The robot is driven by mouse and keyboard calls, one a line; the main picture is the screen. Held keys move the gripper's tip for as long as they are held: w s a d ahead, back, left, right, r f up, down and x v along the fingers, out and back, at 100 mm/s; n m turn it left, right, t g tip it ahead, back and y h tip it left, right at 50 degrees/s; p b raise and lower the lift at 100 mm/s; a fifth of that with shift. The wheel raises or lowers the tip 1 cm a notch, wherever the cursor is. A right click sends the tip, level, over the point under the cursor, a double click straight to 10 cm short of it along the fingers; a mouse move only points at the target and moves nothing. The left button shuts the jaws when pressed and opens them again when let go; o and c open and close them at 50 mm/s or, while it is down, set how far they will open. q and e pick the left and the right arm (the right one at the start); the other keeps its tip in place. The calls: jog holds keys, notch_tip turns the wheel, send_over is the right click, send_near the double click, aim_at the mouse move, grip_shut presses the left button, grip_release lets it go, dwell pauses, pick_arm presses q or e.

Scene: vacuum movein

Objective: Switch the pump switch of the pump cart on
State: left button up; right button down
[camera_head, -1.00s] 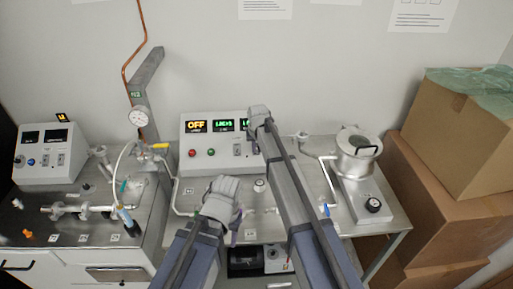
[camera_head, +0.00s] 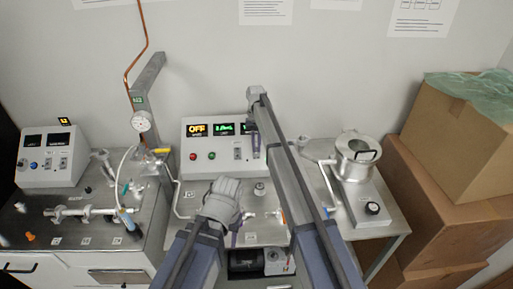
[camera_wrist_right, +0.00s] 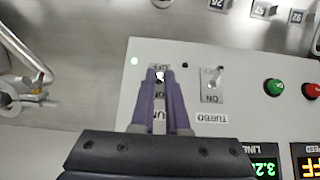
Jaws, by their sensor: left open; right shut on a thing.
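The pump cart's grey control panel (camera_head: 206,158) stands behind the steel top. Its left display (camera_head: 197,130) reads OFF in orange. My right gripper (camera_head: 256,152) reaches down to the panel's right part. In the right wrist view, its purple fingers (camera_wrist_right: 160,80) are closed around a small toggle switch (camera_wrist_right: 160,76), whose bright tip shows between them, towards the OFF end. Its name label is mostly covered; I take it as the pump switch. Beside it is the TURBO switch (camera_wrist_right: 216,77), its lever towards OFF. My left gripper (camera_head: 236,236) hangs lower, over the cart's front, open and apart from the panel.
A metal chamber (camera_head: 356,158) stands on the cart's right side. Red and green buttons sit on the panel, left of the switches. Another bench with a control box (camera_head: 50,160) stands left. Stacked cardboard boxes (camera_head: 445,200) crowd the right.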

dwell(0.4)
jog(key=c, duration=0.9)
grip_release()
jog(key=p+v, duration=0.7)
jog(key=v, duration=0.1)
jog(key=shift+p, duration=0.35)
jog(key=shift+f, duration=0.15)
jog(key=s+f+n+b, duration=0.1)
jog(key=s+f+b, duration=0.2)
jog(key=s, duration=1.1)
jog(key=s+f+n+t+b, duration=0.1)
jog(key=s+f+b, duration=0.3)
jog(key=s, duration=1)
jog(key=s+f+n+t+h+b, duration=0.1)
jog(key=s+f+b, duration=0.3)
jog(key=s, duration=1)
jog(key=shift+s+f+n, duration=0.1)
jog(key=shift+s+n, duration=0.3)
